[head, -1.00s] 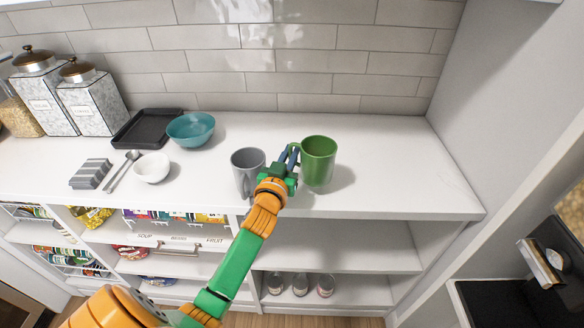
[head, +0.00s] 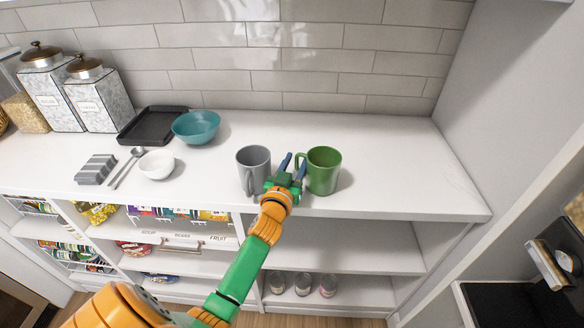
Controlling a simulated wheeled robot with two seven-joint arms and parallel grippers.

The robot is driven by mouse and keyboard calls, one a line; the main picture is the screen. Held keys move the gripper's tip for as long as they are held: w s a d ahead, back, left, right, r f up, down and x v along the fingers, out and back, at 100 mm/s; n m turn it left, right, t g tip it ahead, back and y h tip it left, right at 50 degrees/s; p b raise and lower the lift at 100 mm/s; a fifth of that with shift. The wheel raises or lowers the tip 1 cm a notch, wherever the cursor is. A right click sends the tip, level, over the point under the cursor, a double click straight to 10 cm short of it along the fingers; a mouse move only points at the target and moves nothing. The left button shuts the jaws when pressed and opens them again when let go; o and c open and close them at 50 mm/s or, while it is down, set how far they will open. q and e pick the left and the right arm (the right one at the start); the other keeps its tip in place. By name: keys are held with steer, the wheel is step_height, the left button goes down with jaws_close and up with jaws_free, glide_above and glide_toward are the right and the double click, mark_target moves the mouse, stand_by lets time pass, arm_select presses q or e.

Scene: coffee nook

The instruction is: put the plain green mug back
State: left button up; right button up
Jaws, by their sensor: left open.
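The plain green mug (head: 324,172) stands upright on the white counter, right of a grey mug (head: 253,166). Its handle points left, toward my gripper. My left gripper (head: 293,168) is open between the two mugs, with its blue fingers pointing to the back beside the green mug's handle. The fingers look clear of the handle, though whether they touch it I cannot tell. My right gripper is not in view.
A teal bowl (head: 196,126), a black tray (head: 152,125), a white bowl (head: 157,165), a spoon (head: 129,166) and a folded striped cloth (head: 96,169) lie to the left. Canisters (head: 94,96) stand behind them. The counter (head: 410,165) is clear right of the green mug, up to a side wall.

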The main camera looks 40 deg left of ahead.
arm_select(q)
steer(key=v, duration=1.2)
steer(key=shift+b, duration=0.45)
